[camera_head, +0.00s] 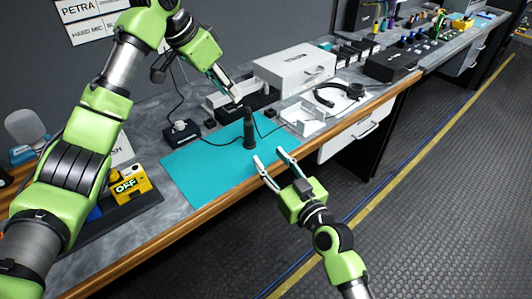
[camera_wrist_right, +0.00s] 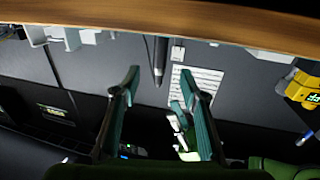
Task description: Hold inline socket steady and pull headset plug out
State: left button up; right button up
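A black upright cylinder with a wider base (camera_head: 248,130) stands on the teal mat (camera_head: 205,175); a thin black cable runs near it. I cannot make out which part is the inline socket and which the plug. A dark upright piece (camera_wrist_right: 159,60) shows between my right fingers in the right wrist view, which looks upside down. My left gripper (camera_head: 236,97) is just above and left of the cylinder's top; its finger gap is unclear. My right gripper (camera_head: 270,160) is open and empty at the bench's front edge, in front of the cylinder. The headset (camera_head: 340,94) lies to the right.
A silver case (camera_head: 294,68) stands behind the mat. A white tray (camera_head: 303,118) lies right of the mat. A small black box with a knob (camera_head: 181,131) is at the mat's back left. A yellow "OFF" box (camera_head: 129,184) is left. The mat's front part is clear.

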aim_at(251, 135)
jog(key=x, duration=1.3)
jog(key=shift+w+a, duration=0.2)
jog(key=shift+w, duration=0.1)
